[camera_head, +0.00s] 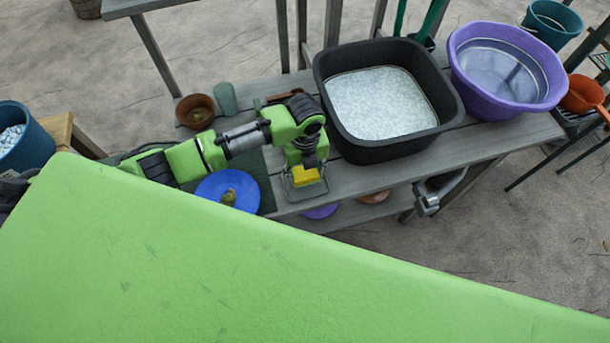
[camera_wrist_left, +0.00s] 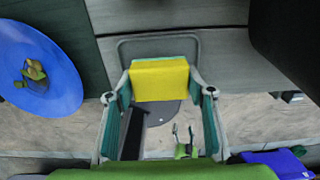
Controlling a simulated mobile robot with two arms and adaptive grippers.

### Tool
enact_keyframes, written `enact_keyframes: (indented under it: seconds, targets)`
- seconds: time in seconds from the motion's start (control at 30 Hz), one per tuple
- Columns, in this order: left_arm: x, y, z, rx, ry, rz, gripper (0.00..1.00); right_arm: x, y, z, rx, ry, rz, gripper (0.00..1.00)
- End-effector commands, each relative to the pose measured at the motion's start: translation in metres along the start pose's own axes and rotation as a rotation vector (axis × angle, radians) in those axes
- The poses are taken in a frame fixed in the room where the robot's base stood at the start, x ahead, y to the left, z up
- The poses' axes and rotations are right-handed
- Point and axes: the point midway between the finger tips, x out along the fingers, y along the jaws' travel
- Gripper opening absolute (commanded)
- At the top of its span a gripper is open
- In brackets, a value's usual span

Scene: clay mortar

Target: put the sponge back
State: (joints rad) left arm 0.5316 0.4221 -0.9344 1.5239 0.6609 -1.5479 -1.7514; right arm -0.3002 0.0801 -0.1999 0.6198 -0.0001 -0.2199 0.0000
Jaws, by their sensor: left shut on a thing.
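The yellow sponge (camera_head: 306,175) is a small block near the front edge of the grey bench. It also shows in the left wrist view (camera_wrist_left: 160,80), between the two fingertips. My left gripper (camera_wrist_left: 160,98) points down and is shut on the sponge, one finger at each side. A grey, rounded, rim-like outline (camera_wrist_left: 158,37) shows just behind the sponge. Whether the sponge touches the surface under it I cannot tell. My right gripper cannot be made out.
A black tub (camera_head: 338,122) with pale contents stands close right of my left gripper. A purple basin (camera_head: 470,95) is further right. A blue plate (camera_head: 212,186) lies to the left, and a brown pot (camera_head: 196,104) and a green cup (camera_head: 225,98) stand behind. A lower shelf (camera_head: 345,217) holds more items.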

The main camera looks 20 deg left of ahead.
Motion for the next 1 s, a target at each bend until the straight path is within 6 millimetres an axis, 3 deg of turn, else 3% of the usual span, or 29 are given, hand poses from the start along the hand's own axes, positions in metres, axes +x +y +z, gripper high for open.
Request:
enact_keyframes:
  seconds: [0.1, 0.2, 0.57, 0.6, 0.63, 1.0]
  targets:
    - [0.019, 0.001, -0.003, 0.001, 0.005, 0.004, 0.32, -0.001, 0.000, -0.001, 0.000, 0.001, 0.000, 0.57]
    - [0.025, 0.001, -0.002, 0.001, 0.002, 0.002, 0.32, -0.001, 0.000, -0.001, 0.000, 0.001, 0.000, 0.57]
    - [0.030, 0.001, -0.002, 0.001, 0.002, 0.002, 0.32, 0.001, 0.000, -0.001, 0.000, 0.001, 0.000, 0.57]
    - [0.028, 0.001, -0.002, 0.002, 0.002, 0.002, 0.59, 0.000, 0.000, -0.001, 0.000, 0.001, 0.000, 0.57]
    - [0.028, 0.001, -0.002, 0.002, 0.002, 0.002, 0.66, 0.000, 0.000, -0.001, 0.000, 0.001, 0.000, 0.57]
    - [0.022, 0.001, -0.002, 0.001, 0.001, 0.000, 0.66, -0.001, 0.000, -0.001, 0.000, 0.001, 0.000, 0.57]
